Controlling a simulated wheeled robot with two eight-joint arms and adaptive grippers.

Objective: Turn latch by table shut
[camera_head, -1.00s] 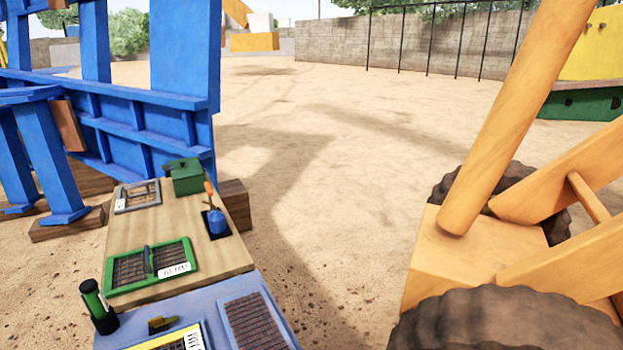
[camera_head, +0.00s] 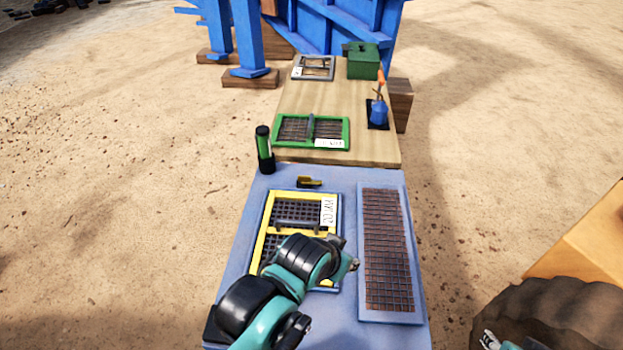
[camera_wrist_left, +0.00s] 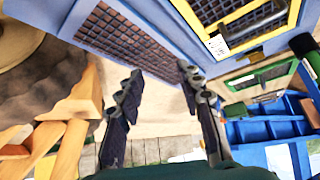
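A small yellow-and-dark piece (camera_head: 310,182), which may be the latch, lies near the far edge of the blue-grey table (camera_head: 350,185). I cannot tell its exact shape or how it is turned. My left arm reaches over the table, and its gripper (camera_head: 348,262) is above the area between the yellow-framed screen and the dark mesh panel. In the left wrist view, the left gripper (camera_wrist_left: 160,70) has its fingers apart with nothing between them. A small part of my right arm's end (camera_head: 490,340) shows at the bottom right; its fingers are not clear.
On the table are a yellow-framed screen (camera_head: 268,200), a mesh panel (camera_head: 388,255) and a green-black cylinder (camera_head: 264,150). A wooden table behind holds a green-framed screen (camera_head: 312,118), a green box (camera_head: 363,62) and an orange-tipped blue lever (camera_head: 378,110). An orange machine (camera_head: 585,250) stands right.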

